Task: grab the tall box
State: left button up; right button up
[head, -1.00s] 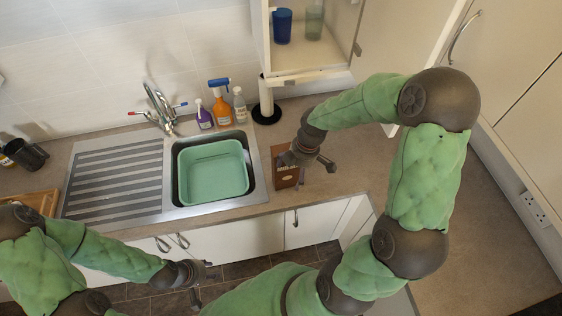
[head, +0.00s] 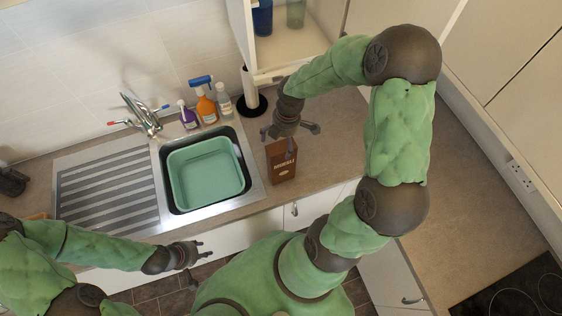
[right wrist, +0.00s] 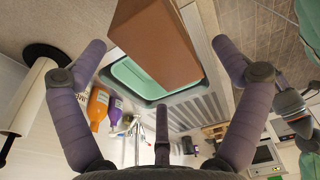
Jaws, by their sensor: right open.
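The tall box is a brown muesli carton (head: 283,166) standing upright on the counter, right of the sink. My right gripper (head: 289,134) is over the top and back of the box, with its fingers spread. In the right wrist view the box (right wrist: 157,42) shows between and beyond the open fingers of my right gripper (right wrist: 158,48), with no clear contact. The fingers partly cover the top of the box in the head view. My left gripper (head: 201,263) is empty, its fingers apart, low in front of the counter edge.
A sink with a green basin (head: 207,173) is left of the box. Spray and soap bottles (head: 205,104) and a paper towel holder (head: 250,97) stand behind. An open wall cabinet (head: 290,45) hangs above. The counter right of the box is clear; a hob (head: 515,295) is at lower right.

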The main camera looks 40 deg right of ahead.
aim_at(281, 163)
jog(key=shift+w+f, duration=0.15)
jog(key=shift+f, duration=0.4)
notch_tip(281, 163, down, 4)
jog(key=shift+a+f+p, duration=0.1)
jog(key=shift+a+p, duration=0.05)
jog(key=shift+p, duration=0.35)
jog(key=shift+w+f, duration=0.15)
jog(key=shift+f, duration=0.2)
jog(key=shift+f, duration=0.2)
jog(key=c, duration=1.8)
jog(key=shift+r, duration=0.1)
